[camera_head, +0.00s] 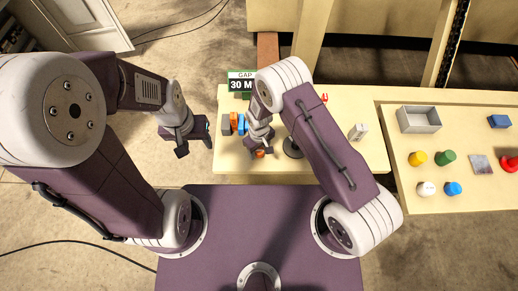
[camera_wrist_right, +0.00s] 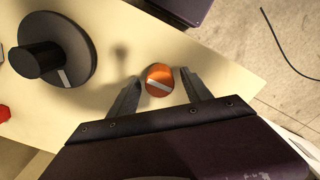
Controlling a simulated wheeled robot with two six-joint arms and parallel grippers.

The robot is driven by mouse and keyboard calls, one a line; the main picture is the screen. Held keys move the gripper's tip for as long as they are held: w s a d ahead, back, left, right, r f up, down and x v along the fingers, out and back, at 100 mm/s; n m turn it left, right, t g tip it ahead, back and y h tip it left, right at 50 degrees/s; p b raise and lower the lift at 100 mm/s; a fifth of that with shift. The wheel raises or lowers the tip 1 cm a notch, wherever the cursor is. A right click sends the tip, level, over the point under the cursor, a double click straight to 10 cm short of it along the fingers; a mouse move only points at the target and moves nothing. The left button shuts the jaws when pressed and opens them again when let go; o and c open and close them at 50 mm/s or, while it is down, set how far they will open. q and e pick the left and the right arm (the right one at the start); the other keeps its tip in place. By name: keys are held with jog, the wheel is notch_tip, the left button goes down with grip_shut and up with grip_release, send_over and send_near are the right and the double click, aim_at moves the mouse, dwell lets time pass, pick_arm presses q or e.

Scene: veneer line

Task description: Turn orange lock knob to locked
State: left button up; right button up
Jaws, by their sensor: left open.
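The orange lock knob (camera_wrist_right: 158,74) lies between the fingers of my right gripper (camera_wrist_right: 160,92) in the right wrist view. A pale line crosses its top, slanting from upper left to lower right. My right gripper is open, with a gap between each finger and the knob. In the head view the knob (camera_head: 260,154) shows near the table's front edge, just below my right gripper (camera_head: 259,143), which partly covers that area. My left gripper (camera_head: 195,147) is open and empty, out past the left edge of the table. The knob's lock markings cannot be made out.
A black round dial with a tall hub (camera_wrist_right: 72,50) stands beside the knob. Blue (camera_head: 241,124) and orange (camera_head: 233,122) blocks stand at the table's left. A sign (camera_head: 241,82) stands behind. A side table holds a grey tray (camera_head: 420,120) and several coloured knobs.

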grip_shut()
jog(key=m+b, duration=0.2)
jog(key=m, duration=0.1)
jog(key=shift+f+m, duration=0.1)
jog(key=shift+m, duration=0.3)
jog(key=m+b, duration=0.2)
jog(key=m, duration=0.2)
jog(key=shift+d+m, duration=0.1)
jog(key=shift+m, duration=0.2)
jog(key=m+b, duration=0.1)
jog(key=m, duration=0.3)
jog(key=shift+m+b, duration=0.3)
jog(key=m+b, duration=0.1)
jog(key=m, duration=0.3)
jog(key=shift+d+m, duration=0.1)
jog(key=shift+m, duration=0.3)
jog(key=shift+o, duration=0.4)
grip_release()
